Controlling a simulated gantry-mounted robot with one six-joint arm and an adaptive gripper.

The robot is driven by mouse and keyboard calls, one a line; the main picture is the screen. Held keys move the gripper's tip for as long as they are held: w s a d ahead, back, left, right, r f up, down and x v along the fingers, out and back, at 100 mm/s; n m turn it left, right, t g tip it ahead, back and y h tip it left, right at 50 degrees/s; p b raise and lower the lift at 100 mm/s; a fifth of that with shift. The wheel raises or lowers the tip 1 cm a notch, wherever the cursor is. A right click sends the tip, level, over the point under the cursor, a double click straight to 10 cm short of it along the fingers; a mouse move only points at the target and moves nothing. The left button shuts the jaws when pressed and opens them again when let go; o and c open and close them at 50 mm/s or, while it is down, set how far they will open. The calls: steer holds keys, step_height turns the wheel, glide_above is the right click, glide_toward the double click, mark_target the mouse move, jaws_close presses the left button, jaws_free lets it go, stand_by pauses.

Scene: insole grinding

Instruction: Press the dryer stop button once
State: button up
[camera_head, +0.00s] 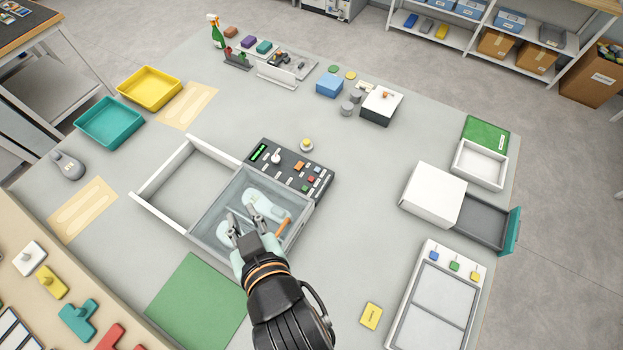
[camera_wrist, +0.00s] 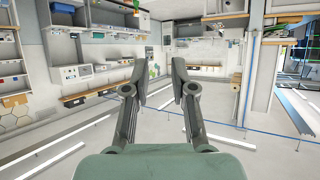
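The dryer (camera_head: 222,192) appears to be the box with a clear lid and a black control panel (camera_head: 275,158) along its far right side. I cannot read which button is stop. Pale insoles (camera_head: 268,201) show through the clear lid. My gripper (camera_head: 244,216) is in front of the lid in the head view, left of and below the panel buttons. Its fingers are apart and empty in the wrist view (camera_wrist: 162,75); height above the lid is unclear.
An orange handle (camera_head: 284,228) is just right of my gripper. A white open frame (camera_head: 158,195) extends left of the clear lid. A small yellow-topped button (camera_head: 306,145) stands beyond the panel. A green mat (camera_head: 197,305) lies in front.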

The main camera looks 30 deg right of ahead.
jaws_close()
stand_by(1.0)
